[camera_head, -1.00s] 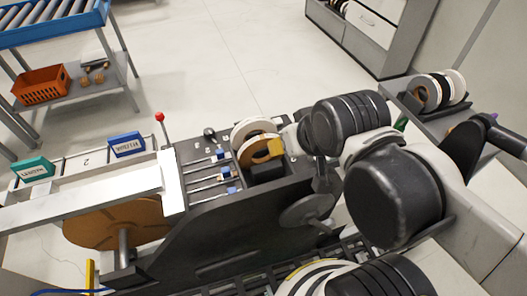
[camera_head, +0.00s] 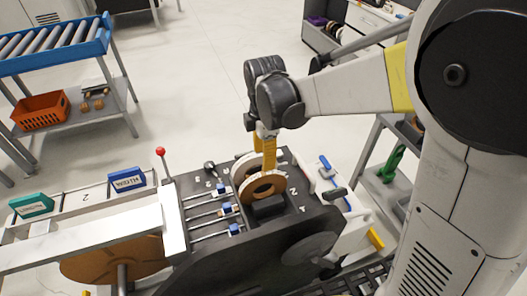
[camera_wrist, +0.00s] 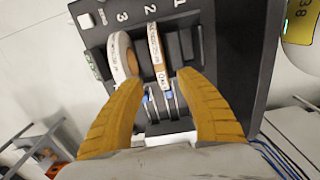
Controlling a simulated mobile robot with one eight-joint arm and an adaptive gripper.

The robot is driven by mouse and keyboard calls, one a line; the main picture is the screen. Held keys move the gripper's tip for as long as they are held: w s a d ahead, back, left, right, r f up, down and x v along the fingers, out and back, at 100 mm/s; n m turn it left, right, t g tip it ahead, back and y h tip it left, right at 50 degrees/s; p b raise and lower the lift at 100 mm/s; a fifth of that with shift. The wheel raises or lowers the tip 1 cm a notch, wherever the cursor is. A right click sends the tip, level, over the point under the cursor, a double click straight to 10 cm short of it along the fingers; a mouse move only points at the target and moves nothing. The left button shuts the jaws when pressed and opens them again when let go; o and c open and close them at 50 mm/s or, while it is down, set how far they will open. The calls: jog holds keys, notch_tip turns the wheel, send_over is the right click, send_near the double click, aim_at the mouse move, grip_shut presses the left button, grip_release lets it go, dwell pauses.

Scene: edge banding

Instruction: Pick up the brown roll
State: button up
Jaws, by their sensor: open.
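The brown roll (camera_head: 264,187) stands on edge in the dark holder of the machine, in front of a white roll (camera_head: 242,172). The wrist view shows the brown roll (camera_wrist: 158,55) as a thin upright disc, with the white roll (camera_wrist: 120,52) close on its left. My gripper (camera_head: 266,150) points down at the rolls from above. In the wrist view its yellow fingers (camera_wrist: 160,79) are spread apart, with the near end of the brown roll between their tips. I cannot tell whether either finger touches it.
The slot to the right of the brown roll, by the number 1 (camera_wrist: 180,4), looks empty. Blue-tipped rods (camera_head: 228,208) and a red-knobbed lever (camera_head: 160,152) are left of the rolls. A large brown reel (camera_head: 115,262) sits under the white rail (camera_head: 85,243).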

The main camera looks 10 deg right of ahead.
aim_at(263, 180)
notch_tip(263, 180, down, 11)
jog(key=b, duration=0.4)
jog(key=shift+w+f, duration=0.15)
jog(key=shift+f, duration=0.05)
jog(key=shift+r, duration=0.1)
grip_shut()
